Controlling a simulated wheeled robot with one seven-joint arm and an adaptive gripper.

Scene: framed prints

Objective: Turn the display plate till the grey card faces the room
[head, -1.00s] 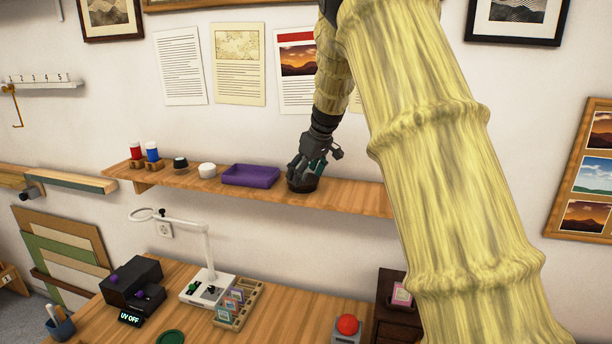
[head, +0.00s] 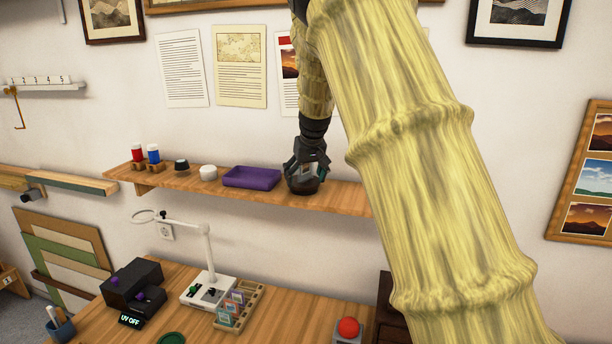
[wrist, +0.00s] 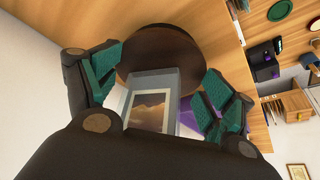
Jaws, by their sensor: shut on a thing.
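The display plate (head: 303,187) is a dark round disc on the wall shelf, right of the purple tray. My gripper (head: 305,172) reaches down over the plate. In the wrist view its teal-padded fingers (wrist: 160,78) sit at either side of the disc, shut on it, with the block between them. I cannot make out a grey card; the block's far side is hidden.
The purple tray (head: 251,177) stands close left of the plate, then a white round pot (head: 208,172) and a dark one (head: 181,166). My arm hides the shelf's right end. A desk (head: 275,318) with a magnifier lamp (head: 208,255) and red button (head: 348,327) lies below.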

